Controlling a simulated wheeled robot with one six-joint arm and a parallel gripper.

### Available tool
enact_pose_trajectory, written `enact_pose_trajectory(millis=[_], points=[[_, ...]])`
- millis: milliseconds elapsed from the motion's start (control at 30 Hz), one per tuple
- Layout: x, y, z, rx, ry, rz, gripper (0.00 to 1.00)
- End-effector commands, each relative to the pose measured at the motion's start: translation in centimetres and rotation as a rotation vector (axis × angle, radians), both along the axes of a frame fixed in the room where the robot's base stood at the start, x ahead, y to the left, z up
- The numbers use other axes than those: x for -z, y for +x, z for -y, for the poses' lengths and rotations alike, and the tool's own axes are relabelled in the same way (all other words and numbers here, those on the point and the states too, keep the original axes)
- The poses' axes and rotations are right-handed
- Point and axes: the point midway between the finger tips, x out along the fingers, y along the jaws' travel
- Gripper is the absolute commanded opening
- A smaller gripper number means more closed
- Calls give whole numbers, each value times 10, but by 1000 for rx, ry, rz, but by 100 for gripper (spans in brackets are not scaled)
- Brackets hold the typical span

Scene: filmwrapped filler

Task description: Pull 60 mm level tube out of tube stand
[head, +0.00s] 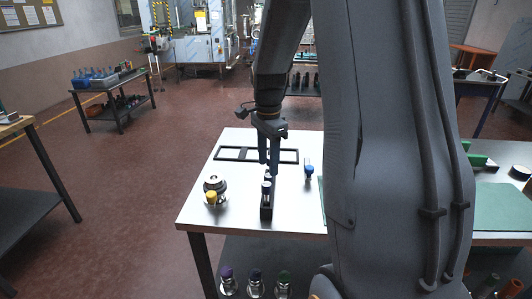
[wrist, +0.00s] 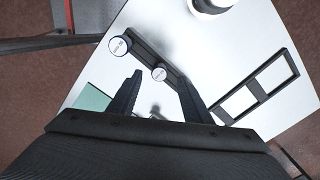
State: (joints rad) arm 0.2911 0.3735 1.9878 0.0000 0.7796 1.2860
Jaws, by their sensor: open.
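The black tube stand (head: 266,212) is upright on the pale table. It holds two tubes in a row, with round labelled caps; the print is too small to read for certain. In the wrist view, one cap (wrist: 119,46) is at the stand's far end and the other cap (wrist: 159,73) is nearer. My gripper (head: 268,168) points down over the stand with its fingers open. In the wrist view, the nearer cap appears between the fingertips, the far cap outside them. I cannot tell whether the fingers touch the nearer tube. The tube bodies are mostly hidden.
A black two-window frame (head: 231,154) lies behind the stand. A blue-capped tube (head: 308,168) stands to the right. A yellow-capped item (head: 211,198) and a round metal piece (head: 216,184) are on the left. Bare tabletop lies between them.

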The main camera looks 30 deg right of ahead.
Motion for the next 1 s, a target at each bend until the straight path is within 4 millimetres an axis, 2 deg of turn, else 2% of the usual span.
enact_pose_trajectory(millis=[200,400,767,867,1000], points=[[33,-2,-1,0,2,-6,45],[53,-1,0,0,1,-3,45],[59,-1,0,-1,0,-1,45],[59,-1,0,-1,0,-1,31],[59,-1,0,-1,0,-1,8]])
